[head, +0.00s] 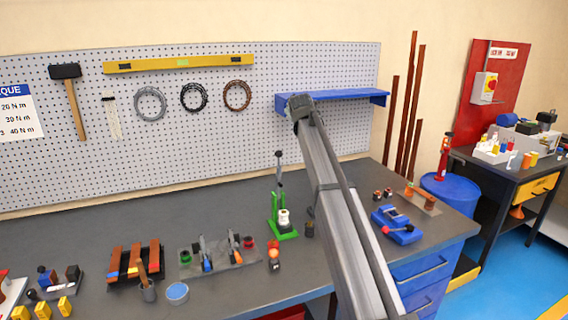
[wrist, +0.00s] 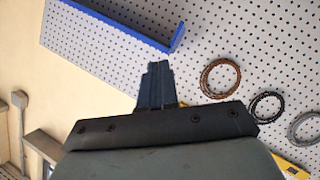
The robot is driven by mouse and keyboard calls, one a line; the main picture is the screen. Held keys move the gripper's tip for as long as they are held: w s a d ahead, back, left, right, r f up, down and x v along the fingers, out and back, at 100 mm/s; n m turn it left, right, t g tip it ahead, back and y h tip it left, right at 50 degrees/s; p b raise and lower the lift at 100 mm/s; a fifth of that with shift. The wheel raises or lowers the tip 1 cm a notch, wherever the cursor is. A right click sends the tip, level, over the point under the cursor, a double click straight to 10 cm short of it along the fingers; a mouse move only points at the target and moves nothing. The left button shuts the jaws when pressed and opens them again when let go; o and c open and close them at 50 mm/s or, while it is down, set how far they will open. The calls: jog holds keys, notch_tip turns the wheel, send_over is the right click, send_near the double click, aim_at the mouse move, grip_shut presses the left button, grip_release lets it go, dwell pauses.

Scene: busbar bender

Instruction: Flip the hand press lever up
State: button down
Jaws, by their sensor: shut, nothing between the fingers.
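The hand press has a green base and frame (head: 273,212) and stands on the grey bench left of my arm. Its thin lever (head: 279,172) with a dark grip points almost straight up. A white round part (head: 284,217) sits at the front of the press. My arm's end (head: 301,107) is raised above and to the right of the press, in front of the pegboard. My gripper (wrist: 157,68) shows in the wrist view with its dark fingers shut together and empty, apart from the press. The press is not in the wrist view.
A blue shelf (head: 333,97) on the pegboard lies close to my arm's end. Left of the press is a grey plate with tools (head: 215,258); a red-orange item (head: 274,262) stands in front. A blue vise-like tool (head: 397,226) lies to the right.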

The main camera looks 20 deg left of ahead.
jog(key=s+d+f+n+t+y, duration=0.2)
jog(key=s+d+n+y, duration=0.15)
jog(key=s+n, duration=0.35)
jog(key=s+d+f+n+t+y, duration=0.1)
jog(key=s+d+f+n+y, duration=0.25)
jog(key=s, duration=0.55)
jog(key=s+d+f+n+g+y, duration=0.1)
jog(key=s+f+n+y, duration=0.25)
jog(key=s, duration=0.35)
jog(key=n+g, duration=0.1)
send_near(279, 153)
jog(key=shift+h, duration=0.35)
jog(key=x, duration=0.6)
jog(key=shift+w+f, duration=0.15)
jog(key=shift+w, duration=0.1)
jog(key=shift+a, duration=0.1)
jog(key=shift+f+x, duration=0.2)
jog(key=shift+x, duration=2.25)
jog(key=shift+w, duration=0.15)
